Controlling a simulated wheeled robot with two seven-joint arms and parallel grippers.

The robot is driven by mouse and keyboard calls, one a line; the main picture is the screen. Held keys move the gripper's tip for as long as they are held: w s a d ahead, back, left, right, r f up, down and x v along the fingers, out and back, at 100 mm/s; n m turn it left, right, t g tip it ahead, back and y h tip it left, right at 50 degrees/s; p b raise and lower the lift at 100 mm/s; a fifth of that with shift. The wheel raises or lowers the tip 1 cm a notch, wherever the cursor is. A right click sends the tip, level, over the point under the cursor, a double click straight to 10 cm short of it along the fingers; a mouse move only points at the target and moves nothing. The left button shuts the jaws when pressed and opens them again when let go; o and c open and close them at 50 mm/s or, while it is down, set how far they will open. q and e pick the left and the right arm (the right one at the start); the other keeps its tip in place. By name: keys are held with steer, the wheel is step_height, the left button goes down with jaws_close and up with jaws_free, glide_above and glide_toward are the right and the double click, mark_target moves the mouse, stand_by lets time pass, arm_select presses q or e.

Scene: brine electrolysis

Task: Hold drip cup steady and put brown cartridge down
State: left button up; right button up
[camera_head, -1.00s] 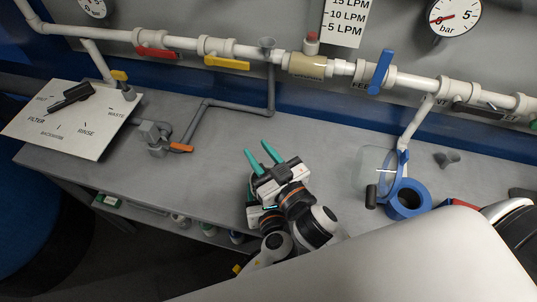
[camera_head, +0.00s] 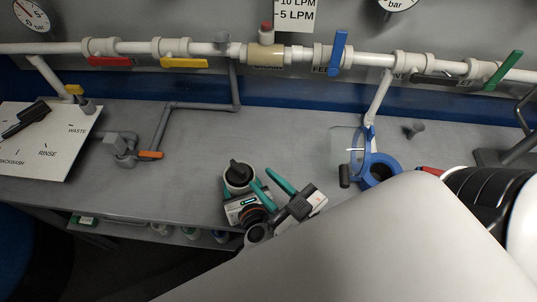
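A pale round cup with a dark top (camera_head: 239,174) stands at the front of the grey bench; it looks like the drip cup. The dark piece in its mouth may be the brown cartridge, but its colour is too dark to be sure. My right gripper (camera_head: 262,178) has two teal fingers pointing up-left, spread apart with nothing seen between them, just right of the cup.
A blue ring-shaped holder (camera_head: 380,170) and a clear panel (camera_head: 345,149) stand to the right. A white valve plate (camera_head: 45,140) is at the left. White pipes with coloured valve handles run along the wall, with a beige housing (camera_head: 265,54). The bench's middle is clear.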

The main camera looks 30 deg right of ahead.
arm_select(q)
steer(key=o, duration=1.1)
steer(key=v, duration=1.2)
